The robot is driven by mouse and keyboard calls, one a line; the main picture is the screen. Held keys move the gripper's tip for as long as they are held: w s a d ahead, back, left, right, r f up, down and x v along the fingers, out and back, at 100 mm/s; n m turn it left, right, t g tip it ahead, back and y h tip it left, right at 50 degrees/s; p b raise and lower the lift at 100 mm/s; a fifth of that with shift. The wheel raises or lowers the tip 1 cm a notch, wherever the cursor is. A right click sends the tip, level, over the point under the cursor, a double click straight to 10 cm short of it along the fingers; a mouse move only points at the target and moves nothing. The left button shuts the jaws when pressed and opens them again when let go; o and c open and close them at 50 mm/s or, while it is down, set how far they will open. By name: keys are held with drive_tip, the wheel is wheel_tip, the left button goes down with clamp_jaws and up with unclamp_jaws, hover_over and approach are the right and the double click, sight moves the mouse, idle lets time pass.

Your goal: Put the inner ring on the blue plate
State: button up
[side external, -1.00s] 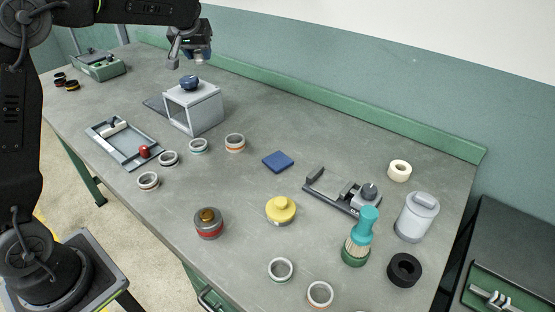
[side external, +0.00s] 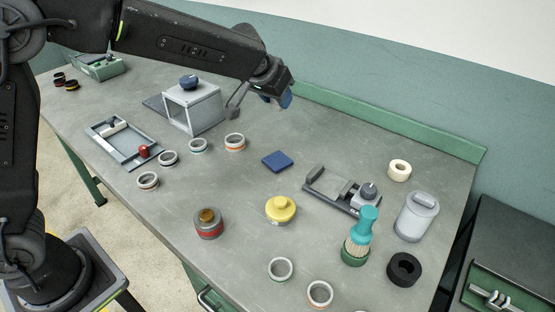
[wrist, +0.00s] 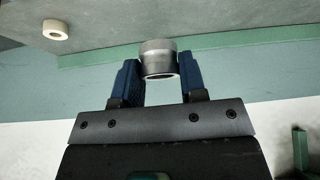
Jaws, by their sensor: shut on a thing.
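My gripper (side external: 287,98) is up in the air beyond and to the right of the blue plate in the side view. In the wrist view its two blue fingers are shut on a grey metal ring (wrist: 159,60), which sits between the fingertips. The ring cannot be made out in the side view. The blue plate (side external: 278,161) is a flat blue square lying on the middle of the table, and its top is bare. It is not visible in the wrist view.
A grey box (side external: 193,109) with a blue knob stands left of the plate. A grey clamp fixture (side external: 343,190) and a yellow lidded pot (side external: 281,208) are nearer the front. Several loose rings lie about, with a cream roll (side external: 399,171) at right. The table around the plate is clear.

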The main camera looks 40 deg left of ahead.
sight(282, 156)
wheel_tip(282, 156, down, 16)
drive_tip(key=shift+r, duration=0.15)
idle(0.6)
drive_tip(key=o, duration=1)
drive_tip(key=shift+c, duration=0.2)
drive_tip(key=shift+r, duration=0.2)
drive_tip(key=v, duration=1.1)
drive_tip(key=shift+s+r, duration=0.25)
drive_tip(key=shift+r, duration=0.05)
